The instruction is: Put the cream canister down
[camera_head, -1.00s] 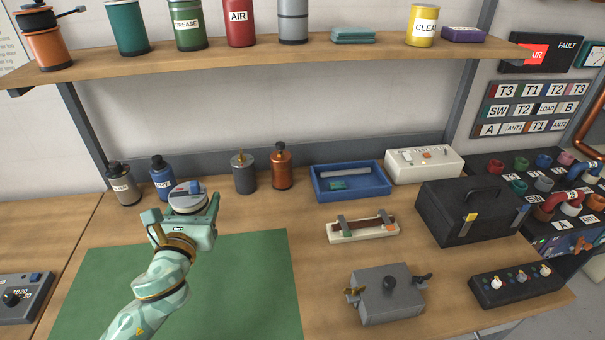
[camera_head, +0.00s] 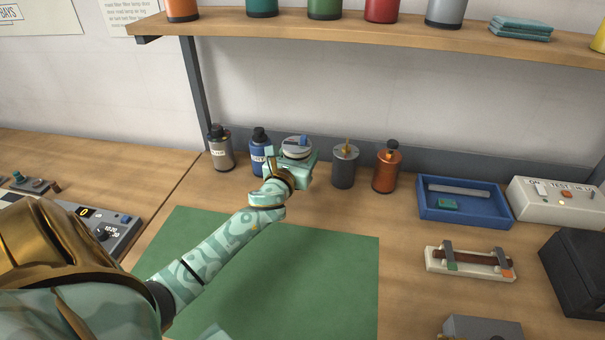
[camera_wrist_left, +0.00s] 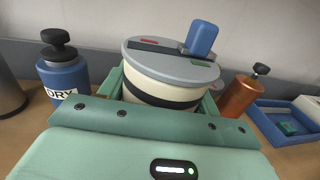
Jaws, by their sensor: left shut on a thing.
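The cream canister (camera_head: 296,147) has a grey lid with a blue knob and a dark band. It is between the fingers of my left gripper (camera_head: 294,168), which is shut on it. In the left wrist view the canister (camera_wrist_left: 165,92) is upright, and the gripper's body hides its base, so I cannot tell whether it touches the bench. It is in the row at the back of the bench, between the blue bottle (camera_head: 259,152) and the dark grey canister (camera_head: 344,167). My right gripper is not in view.
A grey bottle (camera_head: 220,148) stands at the left of the row and a copper canister (camera_head: 386,170) at the right. A blue tray (camera_head: 430,211) lies further right. The green mat (camera_head: 330,270) in front is bare except where my arm crosses it. A shelf (camera_head: 400,38) overhangs the back.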

